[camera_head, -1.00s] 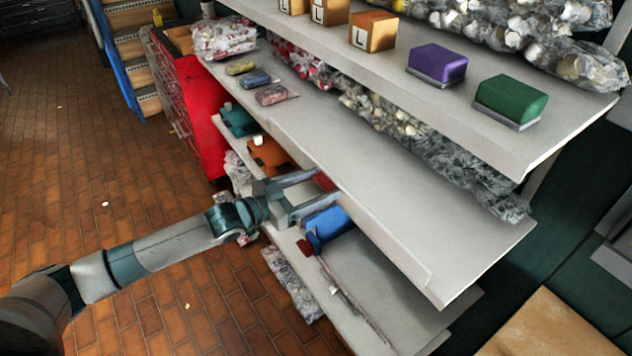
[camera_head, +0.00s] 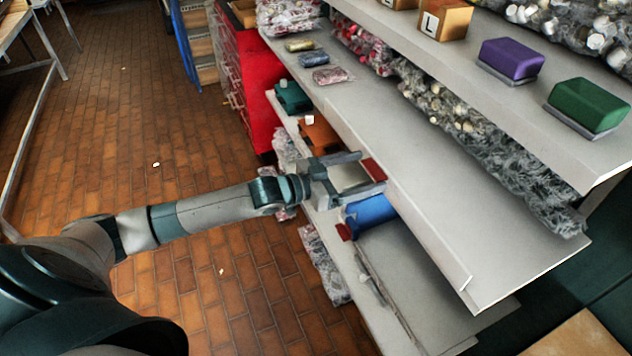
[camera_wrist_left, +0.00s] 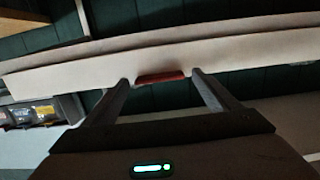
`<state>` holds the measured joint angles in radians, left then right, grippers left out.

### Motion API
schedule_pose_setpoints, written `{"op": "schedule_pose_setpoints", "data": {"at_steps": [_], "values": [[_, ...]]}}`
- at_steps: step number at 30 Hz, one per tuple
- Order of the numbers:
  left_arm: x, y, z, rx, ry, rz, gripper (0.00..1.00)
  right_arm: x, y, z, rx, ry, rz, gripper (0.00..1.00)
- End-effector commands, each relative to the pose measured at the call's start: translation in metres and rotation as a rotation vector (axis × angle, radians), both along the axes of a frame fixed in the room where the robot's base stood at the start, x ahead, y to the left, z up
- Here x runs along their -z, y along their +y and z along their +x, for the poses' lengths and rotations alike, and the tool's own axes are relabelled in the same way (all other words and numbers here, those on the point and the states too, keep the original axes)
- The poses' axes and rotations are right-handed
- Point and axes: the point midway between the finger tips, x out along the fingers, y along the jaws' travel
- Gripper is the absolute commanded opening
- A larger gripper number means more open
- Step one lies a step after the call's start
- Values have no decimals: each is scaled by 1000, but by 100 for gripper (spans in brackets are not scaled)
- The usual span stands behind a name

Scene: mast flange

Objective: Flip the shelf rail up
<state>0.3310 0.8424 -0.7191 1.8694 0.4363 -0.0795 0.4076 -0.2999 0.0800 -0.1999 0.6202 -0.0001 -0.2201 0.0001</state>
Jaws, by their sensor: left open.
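The shelf rail (camera_wrist_left: 80,73) shows in the left wrist view as a long pale strip across the picture, slightly tilted. A red patch (camera_wrist_left: 161,77) sits at its lower edge. In the head view the red patch (camera_head: 374,170) shows at the front edge of the middle shelf (camera_head: 440,200). My left gripper (camera_head: 373,169) is open, one finger on each side of the red patch. In the left wrist view its fingertips (camera_wrist_left: 162,78) reach the strip's lower edge; I cannot tell whether they touch it. My right gripper is not in view.
Below, a lower shelf (camera_head: 400,275) holds a blue bin (camera_head: 370,211), an orange bin (camera_head: 318,135) and a teal bin (camera_head: 292,97). The upper shelf carries purple (camera_head: 511,58) and green (camera_head: 588,104) blocks. A red cabinet (camera_head: 250,80) stands beyond.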

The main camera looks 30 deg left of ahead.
Motion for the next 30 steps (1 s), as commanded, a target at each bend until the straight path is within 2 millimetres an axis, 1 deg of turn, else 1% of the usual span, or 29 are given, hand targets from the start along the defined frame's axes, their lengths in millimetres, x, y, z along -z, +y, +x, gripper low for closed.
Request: {"op": "schedule_pose_setpoints", "data": {"at_steps": [1,5,15,21,30], "values": [[2,4,-5,0,1,2,81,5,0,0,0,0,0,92],[2,15,-20,0,2,3,81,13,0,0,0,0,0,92],[-4,48,-63,2,3,3,81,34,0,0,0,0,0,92],[-7,64,-83,1,2,4,81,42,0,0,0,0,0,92],[-11,83,-108,2,2,2,81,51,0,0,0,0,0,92]]}}
